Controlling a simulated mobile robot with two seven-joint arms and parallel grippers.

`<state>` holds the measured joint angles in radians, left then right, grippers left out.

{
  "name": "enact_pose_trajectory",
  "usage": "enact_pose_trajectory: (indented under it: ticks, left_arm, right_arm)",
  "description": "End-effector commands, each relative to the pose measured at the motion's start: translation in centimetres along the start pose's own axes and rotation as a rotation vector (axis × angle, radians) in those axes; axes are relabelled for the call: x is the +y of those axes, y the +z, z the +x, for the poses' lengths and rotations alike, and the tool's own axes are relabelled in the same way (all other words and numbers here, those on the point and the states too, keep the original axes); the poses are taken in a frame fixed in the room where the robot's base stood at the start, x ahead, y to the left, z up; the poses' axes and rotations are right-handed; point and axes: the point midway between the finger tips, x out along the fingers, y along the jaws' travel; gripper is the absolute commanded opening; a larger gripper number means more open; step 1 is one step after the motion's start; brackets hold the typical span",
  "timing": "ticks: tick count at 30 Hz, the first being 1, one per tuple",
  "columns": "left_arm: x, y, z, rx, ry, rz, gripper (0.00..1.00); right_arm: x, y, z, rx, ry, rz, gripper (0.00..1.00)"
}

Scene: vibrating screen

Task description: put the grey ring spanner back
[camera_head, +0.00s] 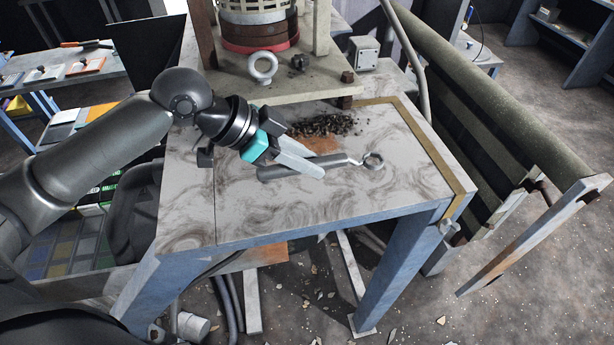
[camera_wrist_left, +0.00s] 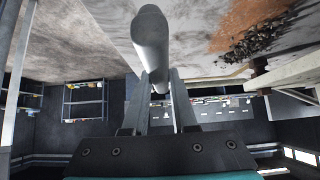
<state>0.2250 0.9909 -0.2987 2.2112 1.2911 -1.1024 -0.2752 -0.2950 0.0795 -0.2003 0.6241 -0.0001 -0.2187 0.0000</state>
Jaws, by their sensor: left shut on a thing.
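The grey ring spanner (camera_head: 373,161) is over the worn, stained top of the bench (camera_head: 260,215), its ring end to the right and its thick handle to the left. My left gripper (camera_head: 316,170) has its fingers across the handle and is shut on it. In the left wrist view the spanner's round handle (camera_wrist_left: 151,38) runs between the two finger tips (camera_wrist_left: 160,85). I cannot tell whether the spanner touches the bench or is just above it. My right gripper is not in view.
A pile of dark granules (camera_head: 325,125) lies behind the spanner. The machine's raised plate carries a steel lifting eye (camera_head: 263,67) and a red-ringed stack. A brass-coloured strip (camera_head: 440,160) edges the bench at right. The front of the bench is clear. A side table (camera_head: 65,75) holds tools at left.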

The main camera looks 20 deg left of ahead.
Motion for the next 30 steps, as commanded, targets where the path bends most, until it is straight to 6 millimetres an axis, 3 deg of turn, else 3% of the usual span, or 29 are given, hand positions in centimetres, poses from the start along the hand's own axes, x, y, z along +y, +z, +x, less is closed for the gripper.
enact_pose_trajectory:
  ticks: [10, 22, 23, 30]
  left_arm:
    - [0.1, 2.9, 2.8, 0.000, 0.002, -0.002, 0.00]
    - [0.0, 3.4, 3.3, 0.001, -0.001, 0.000, 0.00]
    - [0.0, 3.4, 3.3, 0.000, 0.000, 0.000, 0.28]
    - [0.0, 3.4, 3.2, 0.000, 0.000, 0.000, 0.55]
  right_arm:
    - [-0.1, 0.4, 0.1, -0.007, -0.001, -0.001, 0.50]
    - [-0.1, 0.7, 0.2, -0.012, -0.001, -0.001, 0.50]
    - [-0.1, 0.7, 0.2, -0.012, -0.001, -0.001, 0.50]
    - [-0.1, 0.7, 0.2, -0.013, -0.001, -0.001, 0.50]
